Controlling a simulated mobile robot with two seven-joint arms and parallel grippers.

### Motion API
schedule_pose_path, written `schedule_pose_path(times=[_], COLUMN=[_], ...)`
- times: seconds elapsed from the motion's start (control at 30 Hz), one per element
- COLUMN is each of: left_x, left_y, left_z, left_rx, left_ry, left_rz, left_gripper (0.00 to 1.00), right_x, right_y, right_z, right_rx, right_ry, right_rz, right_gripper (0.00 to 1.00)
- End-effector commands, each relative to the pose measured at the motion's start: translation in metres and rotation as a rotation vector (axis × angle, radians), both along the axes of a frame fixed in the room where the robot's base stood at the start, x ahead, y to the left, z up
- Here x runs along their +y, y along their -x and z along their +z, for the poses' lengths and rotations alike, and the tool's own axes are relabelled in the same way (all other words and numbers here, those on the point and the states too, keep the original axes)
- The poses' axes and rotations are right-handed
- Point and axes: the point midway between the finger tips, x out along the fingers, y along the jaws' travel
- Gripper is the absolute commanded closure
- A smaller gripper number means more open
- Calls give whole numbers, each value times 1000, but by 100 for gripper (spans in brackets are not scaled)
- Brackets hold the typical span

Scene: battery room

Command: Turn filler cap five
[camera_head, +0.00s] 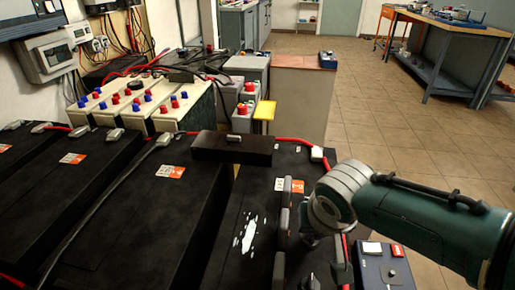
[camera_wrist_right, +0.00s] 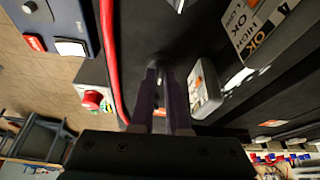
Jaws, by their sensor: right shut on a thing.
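My right gripper (camera_wrist_right: 164,72) reaches down onto the top of a long black battery (camera_head: 228,240). In the wrist view its two dark fingers are close together and shut on a small dark cap (camera_wrist_right: 167,60), which is mostly hidden between the fingertips. I cannot read a number on it. In the head view my right wrist hides the fingertips. Several dark upright caps or blocks (camera_head: 283,223) stand in a row left of my wrist. My left gripper is not in view.
A red cable (camera_wrist_right: 110,60) runs close beside the fingers. A white patch (camera_head: 249,235) lies on the battery top. A dark block (camera_head: 231,148) sits at its far end. More black batteries (camera_head: 130,220) stand left. Open tiled floor (camera_head: 400,140) lies right, before a workbench (camera_head: 440,30).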

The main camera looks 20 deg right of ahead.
Motion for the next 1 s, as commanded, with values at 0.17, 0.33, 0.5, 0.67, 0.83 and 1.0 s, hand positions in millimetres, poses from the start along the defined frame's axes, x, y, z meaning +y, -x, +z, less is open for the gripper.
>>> schedule_pose_path(times=[0.17,0.33,0.5,0.67,0.83,1.0], left_x=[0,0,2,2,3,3], left_y=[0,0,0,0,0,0], left_z=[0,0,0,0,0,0], left_rx=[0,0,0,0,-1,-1], left_ry=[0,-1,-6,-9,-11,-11], left_rz=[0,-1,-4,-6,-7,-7], left_gripper=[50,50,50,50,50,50], right_x=[2,1,1,1,1,1], right_y=[-1,-1,-1,-1,-1,-1], right_z=[0,0,0,0,0,0], right_rx=[-1,-1,0,-1,-1,0], right_ry=[-1,-1,-1,-1,-1,-1], right_rz=[-71,-108,-120,-121,-121,-120], right_gripper=[100,100,100,100,83,64])
